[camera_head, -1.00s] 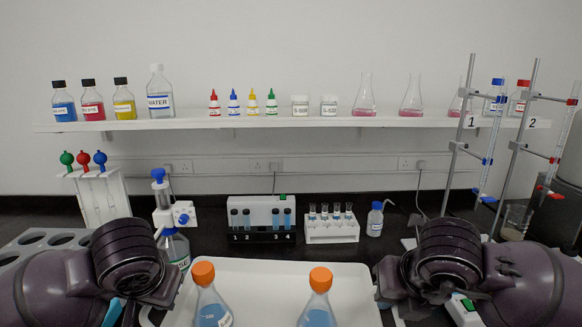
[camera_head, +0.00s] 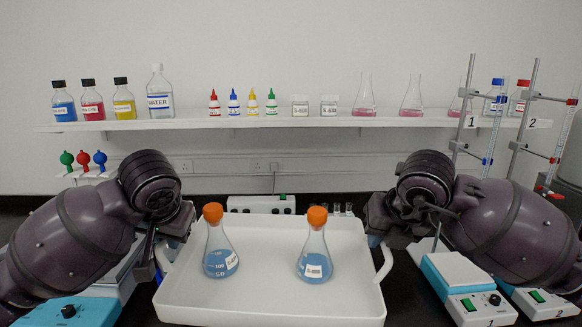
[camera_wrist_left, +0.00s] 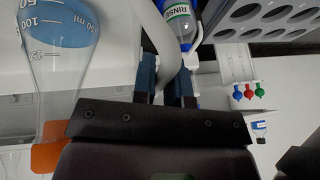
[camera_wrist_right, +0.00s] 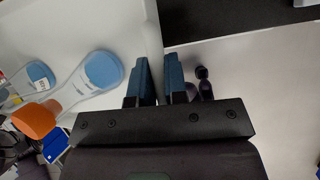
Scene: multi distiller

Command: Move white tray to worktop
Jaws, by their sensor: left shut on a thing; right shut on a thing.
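The white tray (camera_head: 270,298) is in front of me in the head view, raised above the dark worktop. Two conical flasks with orange caps, blue liquid and labels stand upright in it, a left flask (camera_head: 221,262) and a right flask (camera_head: 314,266). My left gripper (camera_head: 160,262) is shut on the tray's left handle; in the left wrist view its fingers (camera_wrist_left: 165,85) close around the white handle. My right gripper (camera_head: 377,243) is shut on the right handle; its fingers (camera_wrist_right: 160,85) sit at the tray's edge in the right wrist view.
Blue-and-white numbered devices (camera_head: 480,310) stand at the right, and another blue device (camera_head: 68,312) at the lower left. Burette stands (camera_head: 515,150) rise at the right. The wall shelf (camera_head: 300,123) holds bottles and flasks. The tray hides much of the worktop's middle.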

